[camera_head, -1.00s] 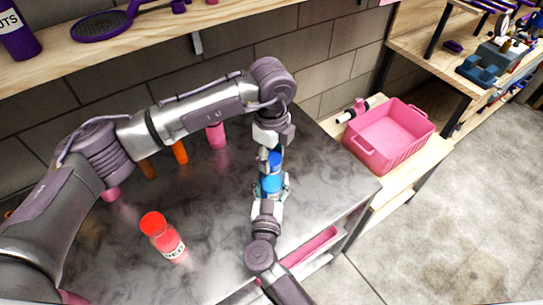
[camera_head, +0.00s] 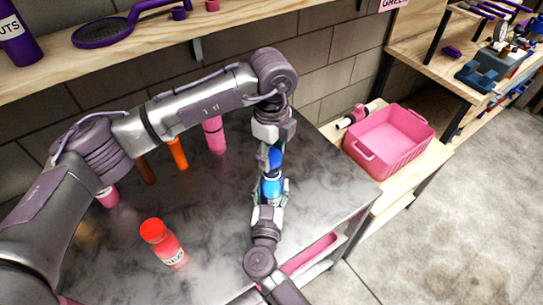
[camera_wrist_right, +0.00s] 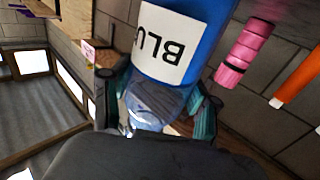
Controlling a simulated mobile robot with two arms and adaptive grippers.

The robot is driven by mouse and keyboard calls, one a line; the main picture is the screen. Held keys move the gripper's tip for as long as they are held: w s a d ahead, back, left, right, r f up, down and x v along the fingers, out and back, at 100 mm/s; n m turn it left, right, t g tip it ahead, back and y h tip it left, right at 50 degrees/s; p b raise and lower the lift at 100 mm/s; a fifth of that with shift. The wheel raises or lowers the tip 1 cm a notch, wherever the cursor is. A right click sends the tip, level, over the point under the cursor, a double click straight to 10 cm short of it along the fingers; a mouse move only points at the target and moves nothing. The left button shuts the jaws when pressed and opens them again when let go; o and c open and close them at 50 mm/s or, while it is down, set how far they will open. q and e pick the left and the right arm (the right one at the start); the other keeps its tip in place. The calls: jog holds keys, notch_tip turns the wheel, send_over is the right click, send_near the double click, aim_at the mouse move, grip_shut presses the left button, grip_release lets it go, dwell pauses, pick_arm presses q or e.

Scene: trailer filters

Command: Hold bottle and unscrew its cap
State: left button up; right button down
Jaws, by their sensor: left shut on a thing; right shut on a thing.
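A blue bottle (camera_head: 271,189) is held above the metal table by my right gripper (camera_head: 270,197), which comes in from below and is shut around its body. In the right wrist view the bottle (camera_wrist_right: 205,25) shows a white label reading "BLU", upside down, with the teal finger pads of my right gripper (camera_wrist_right: 163,105) on either side. Its darker blue cap (camera_head: 275,160) is at the top, in my left gripper (camera_head: 271,153), which reaches down from above and is shut on it. Whether the cap still touches the bottle's neck is too small to tell.
A red bottle (camera_head: 164,243) stands on the metal table (camera_head: 215,205) at the front left. Orange (camera_head: 178,153) and pink (camera_head: 214,135) bottles stand near the wall. A pink crate (camera_head: 392,140) sits on the wooden bench at right. A shelf (camera_head: 150,50) runs along the wall above.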

pick_arm(q)
notch_tip(320, 180, up, 3)
jog(key=shift+f, duration=0.2)
pick_arm(e)
jog(key=shift+c, duration=1.1)
grip_release()
jog(key=s+a, duration=0.1)
jog(key=s, duration=1.1)
jog(key=shift+a, duration=0.15)
